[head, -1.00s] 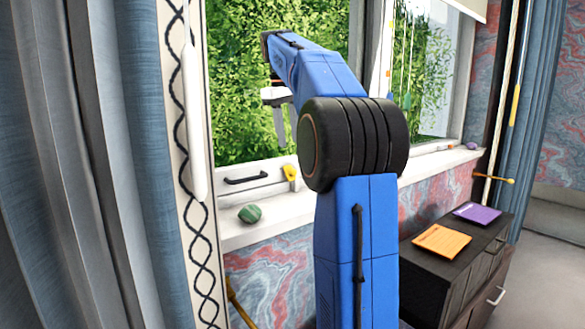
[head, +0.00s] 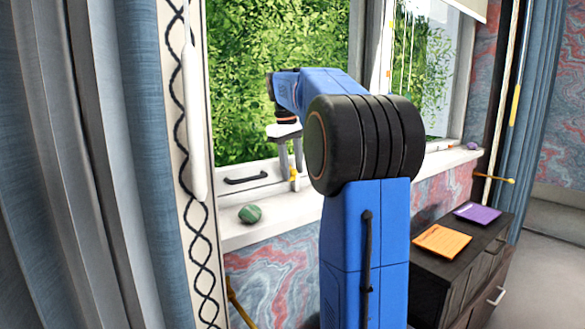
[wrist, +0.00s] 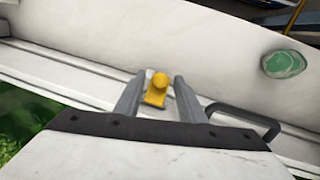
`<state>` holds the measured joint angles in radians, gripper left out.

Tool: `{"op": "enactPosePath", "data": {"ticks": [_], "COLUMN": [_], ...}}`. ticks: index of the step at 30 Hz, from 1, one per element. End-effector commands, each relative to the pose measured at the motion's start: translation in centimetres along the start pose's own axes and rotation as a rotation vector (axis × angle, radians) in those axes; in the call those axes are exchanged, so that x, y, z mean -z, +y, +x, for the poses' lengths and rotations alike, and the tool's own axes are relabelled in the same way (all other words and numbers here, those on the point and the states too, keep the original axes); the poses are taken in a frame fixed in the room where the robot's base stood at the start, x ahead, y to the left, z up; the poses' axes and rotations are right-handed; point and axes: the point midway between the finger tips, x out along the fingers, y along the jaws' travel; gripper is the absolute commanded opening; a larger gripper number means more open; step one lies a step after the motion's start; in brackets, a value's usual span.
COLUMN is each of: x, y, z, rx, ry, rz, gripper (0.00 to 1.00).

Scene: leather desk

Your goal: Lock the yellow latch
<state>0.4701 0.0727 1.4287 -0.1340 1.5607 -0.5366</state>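The yellow latch (head: 293,176) is on the lower frame of the window, to the right of a black handle. In the head view my gripper (head: 291,172) hangs down over it and a finger covers part of it. In the wrist view the yellow latch (wrist: 157,90), with a rounded knob, shows between the two grey fingers of my gripper (wrist: 161,82). The fingers are apart, with gaps on both sides of the latch, so the gripper is open. Whether a finger touches the latch cannot be told.
The black handle (head: 246,179) is on the window frame left of the latch. A green striped object (head: 250,214) lies on the white sill (head: 275,227). A dark cabinet (head: 440,283) with an orange pad and a purple pad stands at right. A curtain (head: 120,150) hangs at left.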

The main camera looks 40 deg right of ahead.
Motion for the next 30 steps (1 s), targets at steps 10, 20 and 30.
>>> {"op": "enactPosePath", "data": {"ticks": [10,20,30], "x": [0.0,-0.3,-0.2], "y": [0.0,-0.1,-0.2], "z": [0.0,0.6,1.0], "rx": [-0.001,-0.02,-0.032], "ry": [0.002,0.162,0.264], "rz": [0.0,0.025,0.041], "gripper": [0.04,0.04,0.04]}}
